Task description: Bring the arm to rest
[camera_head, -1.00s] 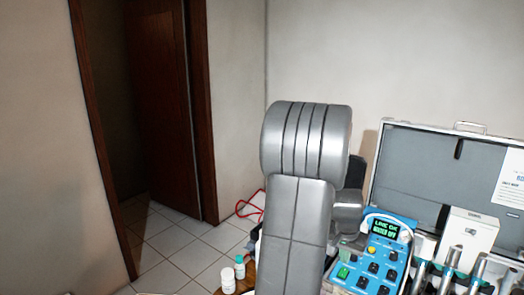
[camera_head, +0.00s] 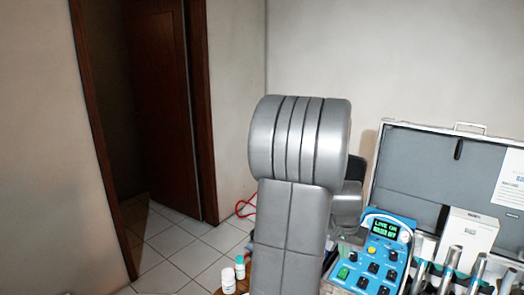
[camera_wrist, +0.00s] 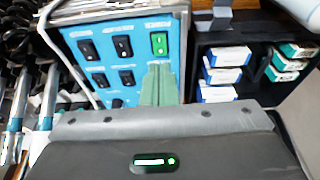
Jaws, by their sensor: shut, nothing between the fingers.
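My gripper (camera_wrist: 158,70) shows in the wrist view with its two pale green fingers close together and nothing between them. Its tips are in front of the blue control panel (camera_wrist: 88,62), near the green switch. I cannot tell whether they touch it. In the head view my grey arm (camera_head: 297,140) stands upright in the middle and hides the gripper. The blue control panel also shows there (camera_head: 374,262), right of the arm, with a lit display and several knobs and switches.
An open metal case (camera_head: 420,170) stands at right, with a white box (camera_head: 467,238) and several handpieces before it. White bottles (camera_head: 228,281) stand left of the arm. A dark shelf (camera_wrist: 256,82) holds small boxes. The tiled floor (camera_head: 170,246) by the doorway looks clear.

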